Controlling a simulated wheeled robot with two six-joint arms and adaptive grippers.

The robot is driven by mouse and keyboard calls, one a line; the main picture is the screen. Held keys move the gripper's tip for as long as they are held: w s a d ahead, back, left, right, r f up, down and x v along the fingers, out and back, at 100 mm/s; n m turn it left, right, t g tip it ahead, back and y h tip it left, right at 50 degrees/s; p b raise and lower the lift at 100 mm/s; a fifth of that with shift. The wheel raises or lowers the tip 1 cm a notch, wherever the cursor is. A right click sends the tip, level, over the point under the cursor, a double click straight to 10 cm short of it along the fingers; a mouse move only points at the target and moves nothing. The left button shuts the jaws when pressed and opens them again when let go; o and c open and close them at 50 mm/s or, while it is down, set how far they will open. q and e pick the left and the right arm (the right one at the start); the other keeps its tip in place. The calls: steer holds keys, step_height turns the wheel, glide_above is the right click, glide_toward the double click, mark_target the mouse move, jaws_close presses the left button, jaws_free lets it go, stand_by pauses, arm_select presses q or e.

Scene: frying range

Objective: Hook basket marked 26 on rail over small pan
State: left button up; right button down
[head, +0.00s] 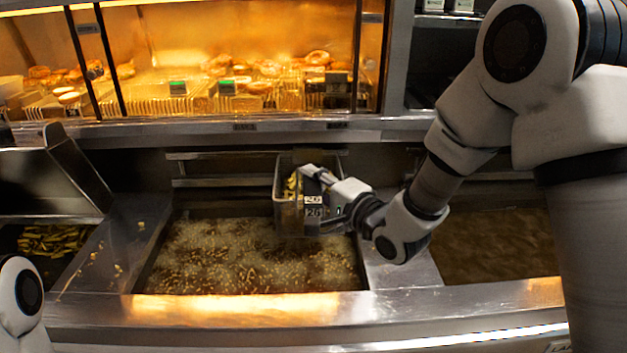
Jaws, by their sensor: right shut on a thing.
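The wire basket (289,212) marked 26 is over the back right part of the middle pan (230,262), with yellow pieces inside. Its number plate (314,211) faces me. My right gripper (326,196) is shut on the basket at its front right side, and the fingers partly hide it. The rail (220,182) runs along the back wall behind the basket. I cannot tell whether the basket touches the rail. The middle pan holds bubbling oil with many floating bits. Only a piece of my left arm shows at lower left; its gripper is out of view.
Another pan (495,250) with darker, calm oil lies to the right, partly behind my right arm. A bin of fries (45,239) is at left beside a sloped metal panel (75,175). A lit food display (215,75) stands above. A metal front edge (300,308) borders the pans.

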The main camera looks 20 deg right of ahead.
steer(key=shift+f, duration=0.15)
steer(key=c, duration=0.9)
jaws_free()
